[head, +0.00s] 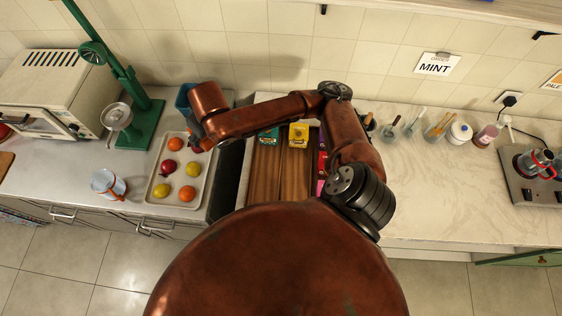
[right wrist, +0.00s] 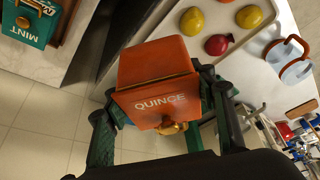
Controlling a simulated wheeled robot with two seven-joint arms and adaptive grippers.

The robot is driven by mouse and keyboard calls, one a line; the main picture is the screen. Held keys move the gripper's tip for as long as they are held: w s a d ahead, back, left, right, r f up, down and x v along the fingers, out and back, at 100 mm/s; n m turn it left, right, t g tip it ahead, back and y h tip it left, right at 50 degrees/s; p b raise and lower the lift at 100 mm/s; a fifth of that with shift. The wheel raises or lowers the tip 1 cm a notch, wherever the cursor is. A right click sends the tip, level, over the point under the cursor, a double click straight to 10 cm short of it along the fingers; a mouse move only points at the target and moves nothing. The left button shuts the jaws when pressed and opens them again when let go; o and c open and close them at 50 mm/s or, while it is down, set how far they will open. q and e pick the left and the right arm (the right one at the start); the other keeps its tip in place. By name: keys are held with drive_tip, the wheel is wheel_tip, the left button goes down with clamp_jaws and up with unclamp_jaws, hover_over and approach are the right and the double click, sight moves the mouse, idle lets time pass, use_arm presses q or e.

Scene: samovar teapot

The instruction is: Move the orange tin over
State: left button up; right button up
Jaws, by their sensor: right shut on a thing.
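The orange tin (right wrist: 155,80), lettered QUINCE with a brass-coloured knob, is held between the dark green fingers of my right gripper (right wrist: 160,88) in the right wrist view. In that view it is above the gap and counter edge, close to the fruit tray. In the head view my right arm reaches across to the left, and its wrist end is beside the tray; the arm hides the tin there. My left gripper is in neither view.
A pale tray (head: 153,190) with several fruits lies on the left counter, beside a glass cup (head: 108,184). A dark gap separates the counters. A wooden-bottomed box (head: 264,178) holds a teal tin (head: 268,138) and a yellow tin (head: 298,134). A green stand (head: 139,125) rises behind the tray.

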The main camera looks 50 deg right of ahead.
drive_tip(key=s+d+f+n+g+y+p, duration=0.1)
drive_tip(key=s+d+f+n+g+p, duration=0.15)
drive_tip(key=s+n, duration=0.55)
drive_tip(key=s+d+f+n+g+y+p, duration=0.1)
drive_tip(key=s+n+g+p, duration=0.15)
drive_tip(key=s+n, duration=0.65)
drive_tip(key=s+d+f+n+g+y+p, duration=0.15)
drive_tip(key=s+n+p, duration=0.25)
drive_tip(key=s+n, duration=0.4)
drive_tip(key=shift+g, duration=0.35)
drive_tip(key=w+d+f+b, duration=0.1)
drive_tip(key=w+d+f, duration=0.1)
drive_tip(key=w+f, duration=0.1)
drive_tip(key=w+d+f+b, duration=0.1)
drive_tip(key=w+d+f, duration=0.1)
drive_tip(key=w, duration=0.2)
drive_tip(key=w+d+f+b, duration=0.2)
drive_tip(key=w+f, duration=0.1)
drive_tip(key=w, duration=0.1)
drive_tip(key=shift+w+d+f, duration=0.2)
drive_tip(key=shift+d+f, duration=0.1)
drive_tip(key=shift+d, duration=0.1)
drive_tip(key=shift+w+d+f, duration=0.2)
drive_tip(key=shift+w+f, duration=0.05)
drive_tip(key=shift+f, duration=0.15)
drive_tip(key=shift+w+f, duration=0.1)
drive_tip(key=shift+f, duration=1.55)
drive_tip(key=shift+f, duration=0.1)
